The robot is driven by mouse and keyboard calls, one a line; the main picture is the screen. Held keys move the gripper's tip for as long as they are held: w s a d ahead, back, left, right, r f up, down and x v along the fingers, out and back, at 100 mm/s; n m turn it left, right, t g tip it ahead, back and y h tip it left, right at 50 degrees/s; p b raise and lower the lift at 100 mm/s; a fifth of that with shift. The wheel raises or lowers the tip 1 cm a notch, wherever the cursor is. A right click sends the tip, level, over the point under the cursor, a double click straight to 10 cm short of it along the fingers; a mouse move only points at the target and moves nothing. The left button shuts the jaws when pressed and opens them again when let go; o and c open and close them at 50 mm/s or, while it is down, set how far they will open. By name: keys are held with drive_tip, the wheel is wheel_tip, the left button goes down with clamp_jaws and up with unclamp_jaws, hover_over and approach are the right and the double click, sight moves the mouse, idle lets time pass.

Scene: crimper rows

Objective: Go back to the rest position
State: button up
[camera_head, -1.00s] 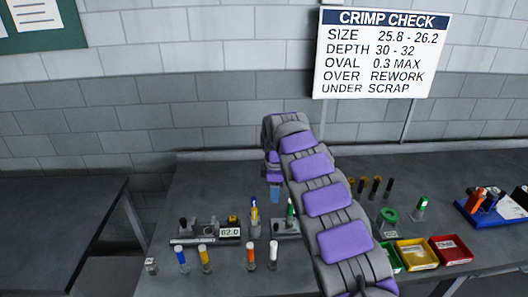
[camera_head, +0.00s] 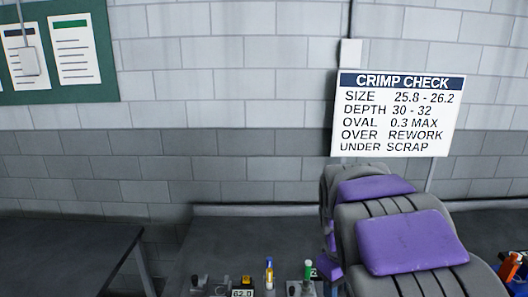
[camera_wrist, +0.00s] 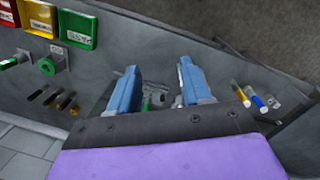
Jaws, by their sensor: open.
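My gripper (camera_wrist: 158,90) shows in the wrist view with its two blue fingers apart and nothing between them. It is above the bench, and a dark fixture with a green part (camera_wrist: 152,98) shows beyond the fingers. In the head view my arm rises at the right with purple pads, and the gripper itself is hidden behind it. No rest position is marked in the frames.
The bench (camera_head: 250,240) carries a gauge with a display (camera_head: 242,293), a blue-and-yellow vial (camera_head: 269,272) and a green-capped vial (camera_head: 308,270). Red (camera_wrist: 82,25), yellow (camera_wrist: 38,17) and green bins show in the wrist view. A crimp check sign (camera_head: 397,113) hangs on the wall.

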drive_tip(key=s+a+f+m, duration=0.1)
drive_tip(key=s+f+m, duration=0.1)
drive_tip(key=s, duration=1.2)
drive_tip(key=s+a+f+m+g+y, duration=0.1)
drive_tip(key=s+f+m, duration=0.2)
drive_tip(key=s, duration=1.1)
drive_tip(key=shift+a+m, duration=0.3)
drive_tip(key=shift+a, duration=0.05)
drive_tip(key=shift+w+f, duration=0.1)
drive_tip(key=shift+c, duration=0.6)
drive_tip(key=shift+d, duration=0.15)
